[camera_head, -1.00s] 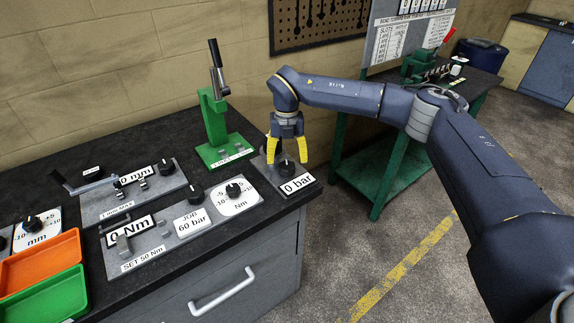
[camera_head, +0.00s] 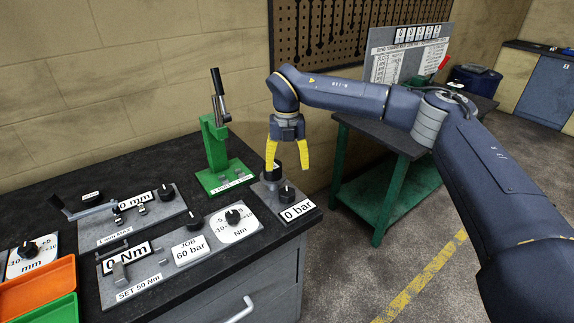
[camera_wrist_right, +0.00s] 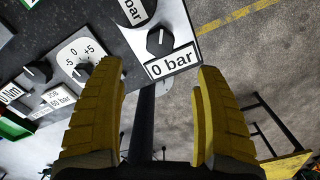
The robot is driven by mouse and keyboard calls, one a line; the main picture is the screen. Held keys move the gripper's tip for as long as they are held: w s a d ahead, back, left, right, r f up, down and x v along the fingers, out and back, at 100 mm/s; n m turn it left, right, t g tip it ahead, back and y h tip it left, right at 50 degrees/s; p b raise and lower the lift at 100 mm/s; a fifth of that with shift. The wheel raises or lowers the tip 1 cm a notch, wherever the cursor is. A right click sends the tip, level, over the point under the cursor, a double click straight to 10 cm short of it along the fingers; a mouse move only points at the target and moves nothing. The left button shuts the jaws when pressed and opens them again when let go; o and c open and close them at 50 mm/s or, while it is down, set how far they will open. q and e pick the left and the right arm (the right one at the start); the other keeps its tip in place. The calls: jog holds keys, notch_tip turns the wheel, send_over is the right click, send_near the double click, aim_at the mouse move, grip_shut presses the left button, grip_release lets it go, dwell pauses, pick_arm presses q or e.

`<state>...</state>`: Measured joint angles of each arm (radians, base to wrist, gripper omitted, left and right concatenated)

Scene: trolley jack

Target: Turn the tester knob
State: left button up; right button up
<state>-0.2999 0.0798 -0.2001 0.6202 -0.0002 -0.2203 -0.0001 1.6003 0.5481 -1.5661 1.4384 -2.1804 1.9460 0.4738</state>
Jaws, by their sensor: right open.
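The tester (camera_head: 265,196) is a small grey box at the right front corner of the dark bench, with a "0 bar" label (camera_head: 297,211). Its black knob (camera_head: 286,193) stands behind the label, with a white mark on top. The knob also shows in the right wrist view (camera_wrist_right: 160,42). My right gripper (camera_head: 287,168) has yellow fingers, is open and empty, and hangs over the back of the tester. Its fingertips are apart from the knob. A dark upright part with a label (camera_head: 272,170) shows partly behind the left finger. My left gripper is not in view.
A green hand press (camera_head: 214,145) stands close left of the tester. Panels with knobs and a "0 Nm" display (camera_head: 126,254) lie farther left, near orange (camera_head: 40,288) and green trays. A green trolley (camera_head: 385,195) stands right, beyond a gap.

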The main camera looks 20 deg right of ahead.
jog(key=s+d+f+m+g+y, duration=0.1)
jog(key=s+d+f, duration=0.2)
jog(key=s+d, duration=0.15)
jog(key=s+d+f+g, duration=0.1)
jog(key=s+d+f, duration=0.2)
jog(key=d, duration=0.3)
jog(key=s+a+n+t+y, duration=0.1)
jog(key=s+a+n+y, duration=0.2)
jog(key=s+n+y, duration=0.6)
jog(key=n+t, duration=0.4)
jog(key=t, duration=0.6)
send_near(288, 192)
jog(key=x, duration=1)
jog(key=shift+w+a, duration=0.15)
jog(key=shift+w, duration=0.05)
